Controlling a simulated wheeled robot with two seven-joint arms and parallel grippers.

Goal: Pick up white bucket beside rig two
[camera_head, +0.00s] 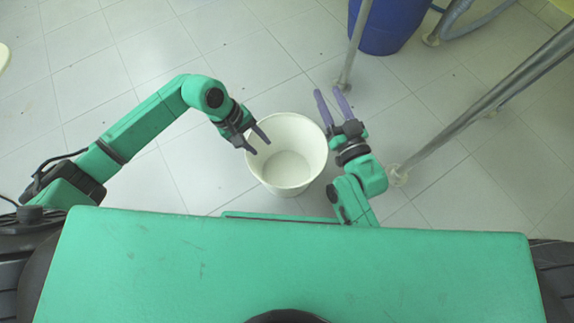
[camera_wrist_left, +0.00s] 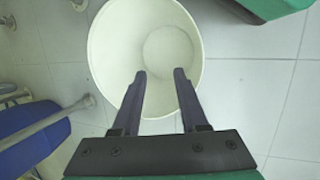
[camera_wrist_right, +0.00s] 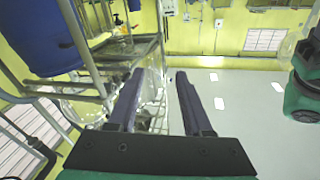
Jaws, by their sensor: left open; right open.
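The white bucket (camera_head: 290,165) stands upright and open on the tiled floor in front of me, between my two grippers in the head view. It looks empty. My left gripper (camera_head: 256,142) is open at the bucket's left rim. In the left wrist view the bucket (camera_wrist_left: 118,45) fills the upper middle, and the open left fingers (camera_wrist_left: 160,75) overlap its near rim; I cannot tell if they touch it. My right gripper (camera_head: 328,97) is open and empty beyond the bucket's upper right rim. In the right wrist view its fingers (camera_wrist_right: 155,80) hold nothing.
A blue drum (camera_head: 385,22) stands at the top behind a metal post (camera_head: 355,45). A slanted metal rig leg (camera_head: 480,110) meets the floor right of the bucket. The tiled floor (camera_head: 130,50) at the left is clear.

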